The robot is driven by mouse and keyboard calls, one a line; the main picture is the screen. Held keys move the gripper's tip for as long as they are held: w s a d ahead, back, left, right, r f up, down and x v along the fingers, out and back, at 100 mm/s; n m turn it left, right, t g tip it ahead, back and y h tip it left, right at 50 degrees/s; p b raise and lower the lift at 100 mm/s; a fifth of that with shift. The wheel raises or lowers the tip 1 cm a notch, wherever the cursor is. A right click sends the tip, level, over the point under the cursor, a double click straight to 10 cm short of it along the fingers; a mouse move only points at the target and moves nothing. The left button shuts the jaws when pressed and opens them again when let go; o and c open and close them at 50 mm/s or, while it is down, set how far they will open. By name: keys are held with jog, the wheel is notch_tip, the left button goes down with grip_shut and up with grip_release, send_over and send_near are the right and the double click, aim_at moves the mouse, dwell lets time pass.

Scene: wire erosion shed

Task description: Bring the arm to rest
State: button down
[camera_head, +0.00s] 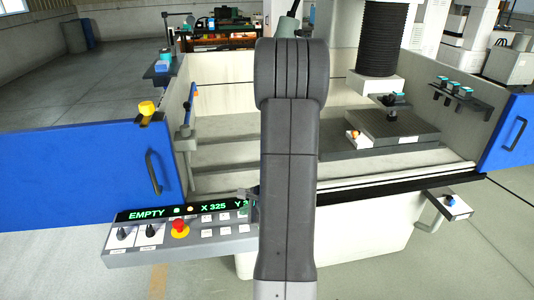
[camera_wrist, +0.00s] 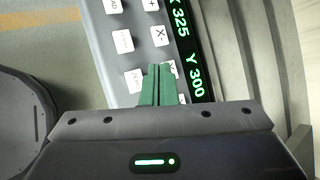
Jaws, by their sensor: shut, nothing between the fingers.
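My arm (camera_head: 290,160) rises through the middle of the head view and hides part of the machine behind it. My gripper (camera_wrist: 160,72) shows in the wrist view with its two green fingers together and nothing between them. It is over the white keys of the control panel, beside the green readout. In the head view the gripper is mostly hidden behind my arm. The control panel (camera_head: 150,255) is on the machine's front left, with a red knob (camera_head: 180,228) and a display (camera_head: 185,211) reading EMPTY and X 325. The wrist view shows Y 300.
Blue doors stand open at left (camera_head: 75,175) and right (camera_head: 510,135). The machine's tank holds a dark block (camera_head: 395,130) under a black bellows column (camera_head: 382,40). A small side shelf (camera_head: 445,205) juts out at the front right.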

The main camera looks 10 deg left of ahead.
jog(key=shift+f, duration=0.55)
jog(key=r+p, duration=0.1)
jog(key=p, duration=0.1)
jog(key=shift+p, duration=0.3)
notch_tip(320, 180, up, 4)
jog(key=p, duration=0.3)
jog(key=shift+r, duration=0.2)
jog(key=shift+f, duration=0.15)
